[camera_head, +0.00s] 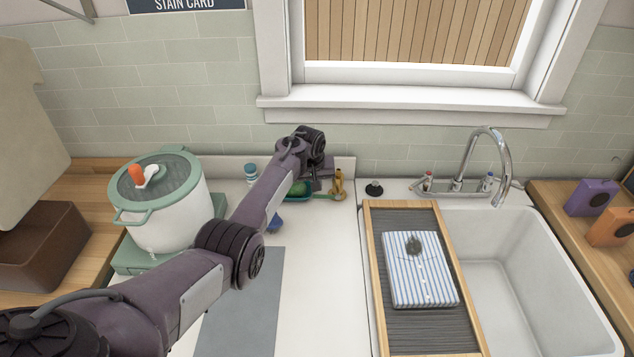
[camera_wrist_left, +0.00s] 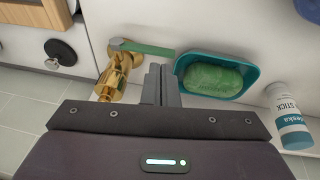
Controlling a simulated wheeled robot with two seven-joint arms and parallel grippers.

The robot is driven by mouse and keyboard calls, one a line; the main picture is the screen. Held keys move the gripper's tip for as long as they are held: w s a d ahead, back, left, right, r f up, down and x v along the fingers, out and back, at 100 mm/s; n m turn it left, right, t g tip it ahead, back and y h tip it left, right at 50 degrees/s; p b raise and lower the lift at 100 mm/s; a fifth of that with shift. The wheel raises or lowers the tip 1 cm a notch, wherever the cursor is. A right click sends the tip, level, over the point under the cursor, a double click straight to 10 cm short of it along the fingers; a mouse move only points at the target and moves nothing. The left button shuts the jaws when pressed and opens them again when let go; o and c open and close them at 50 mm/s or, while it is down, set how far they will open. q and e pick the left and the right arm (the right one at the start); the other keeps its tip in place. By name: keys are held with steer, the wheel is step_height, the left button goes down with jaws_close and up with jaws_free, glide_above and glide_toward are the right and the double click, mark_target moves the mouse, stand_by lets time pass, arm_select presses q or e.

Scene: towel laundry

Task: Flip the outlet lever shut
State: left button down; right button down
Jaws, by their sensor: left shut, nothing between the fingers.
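My left gripper (camera_wrist_left: 161,72) is shut and empty. Its fingertips are beside the tap, close to the lever's free end; I cannot tell whether they touch it. In the head view the left gripper (camera_head: 324,176) is just left of the tap, and the lever is hard to make out. My right gripper is not in view.
A teal dish (camera_wrist_left: 248,90) with green soap (camera_wrist_left: 212,80) sits right beside the fingers. A stain stick (camera_wrist_left: 288,118) stands farther right. A black plug (camera_head: 374,188), a washboard (camera_head: 432,333) with a striped cloth, and the sink (camera_head: 535,280) lie to the right. A white pot (camera_head: 170,222) stands left.

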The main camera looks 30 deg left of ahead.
arm_select(q)
steer(key=w+p+v, duration=0.1)
steer(key=v, duration=1.2)
steer(key=shift+a+r, duration=0.35)
steer(key=shift+r, duration=0.1)
steer(key=shift+s, duration=0.15)
